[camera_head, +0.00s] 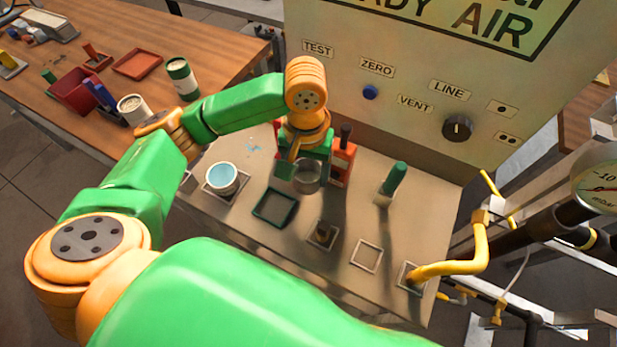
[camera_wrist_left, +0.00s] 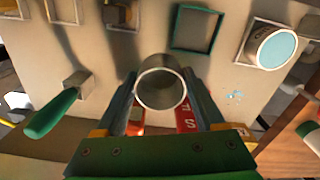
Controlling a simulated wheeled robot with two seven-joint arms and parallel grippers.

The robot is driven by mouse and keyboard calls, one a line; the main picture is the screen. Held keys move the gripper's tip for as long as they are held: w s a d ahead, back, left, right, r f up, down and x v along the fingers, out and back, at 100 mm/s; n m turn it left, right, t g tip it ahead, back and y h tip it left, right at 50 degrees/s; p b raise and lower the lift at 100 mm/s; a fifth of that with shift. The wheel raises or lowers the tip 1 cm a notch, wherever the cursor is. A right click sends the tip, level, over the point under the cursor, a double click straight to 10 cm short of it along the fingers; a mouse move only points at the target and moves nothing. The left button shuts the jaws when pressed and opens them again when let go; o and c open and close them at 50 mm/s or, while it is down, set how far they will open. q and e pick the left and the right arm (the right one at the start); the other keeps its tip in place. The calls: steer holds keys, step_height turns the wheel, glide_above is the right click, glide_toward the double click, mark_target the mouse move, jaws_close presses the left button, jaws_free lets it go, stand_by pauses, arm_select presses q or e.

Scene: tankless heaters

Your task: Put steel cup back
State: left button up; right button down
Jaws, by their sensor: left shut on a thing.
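The steel cup (camera_head: 307,178) is a small grey metal cylinder, held above the bench panel. My left gripper (camera_head: 304,163) is shut on it. In the left wrist view the cup (camera_wrist_left: 162,90) sits between the two fingers, its round open end facing the camera. A dark green square frame (camera_head: 274,206) lies empty on the panel near the cup, and also shows in the wrist view (camera_wrist_left: 174,30). A pale empty square frame (camera_head: 366,255) lies further right. My right gripper is not in view.
A green-handled tool (camera_head: 394,180) stands at right. A brass fitting (camera_head: 322,234) and yellow pipe (camera_head: 470,262) are nearer the front edge.

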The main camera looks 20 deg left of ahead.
mark_target(307, 171)
arm_select(q)
steer(key=w+f, duration=0.1)
steer(key=w+a+f, duration=0.1)
steer(key=f, duration=0.1)
steer(key=shift+w+a+f, duration=0.1)
steer(key=shift+w+f, duration=0.1)
steer(key=shift+w, duration=0.05)
steer(key=f, duration=0.3)
steer(key=shift+w+a+f, duration=0.15)
steer(key=shift+w+f, duration=0.15)
steer(key=shift+f, duration=0.05)
steer(key=o, duration=1.5)
steer(key=shift+f, duration=0.1)
